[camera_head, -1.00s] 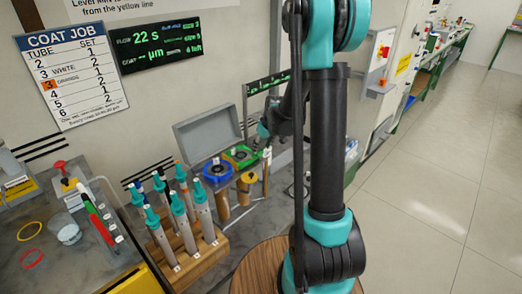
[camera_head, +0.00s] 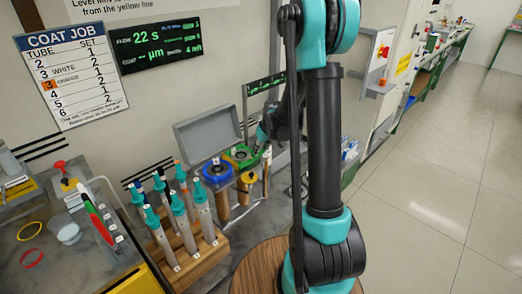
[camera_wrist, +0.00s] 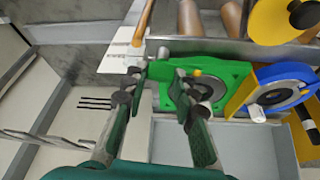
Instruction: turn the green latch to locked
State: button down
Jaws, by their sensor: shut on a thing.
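A green latch unit (camera_wrist: 212,72) with a round dark centre fills the middle of the wrist view. It also shows in the head view (camera_head: 243,153), beside a blue ring unit (camera_head: 217,170). My gripper (camera_wrist: 160,80) reaches over the left part of the green unit, its two dark fingers a small gap apart. It is shut on the green latch, but the gripped part is largely hidden between the finger pads. In the head view my gripper is small, at the green unit's right edge and partly hidden by my arm.
A blue unit (camera_wrist: 275,90) and a yellow disc (camera_wrist: 282,18) sit close on the right. A grey open lid (camera_head: 207,133) stands behind. A wooden rack (camera_head: 196,250) with several teal-tipped rods stands in front. A dark display (camera_head: 160,45) hangs on the wall.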

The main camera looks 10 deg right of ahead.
jog(key=shift+m, duration=0.3)
jog(key=m+h, duration=0.1)
jog(key=m, duration=0.2)
jog(key=shift+a+h, duration=0.15)
jog(key=shift+h, duration=0.15)
jog(key=shift+m+h, duration=0.6)
jog(key=shift+m, duration=1.2)
jog(key=c, duration=1.2)
grip_release()
jog(key=v, duration=1.2)
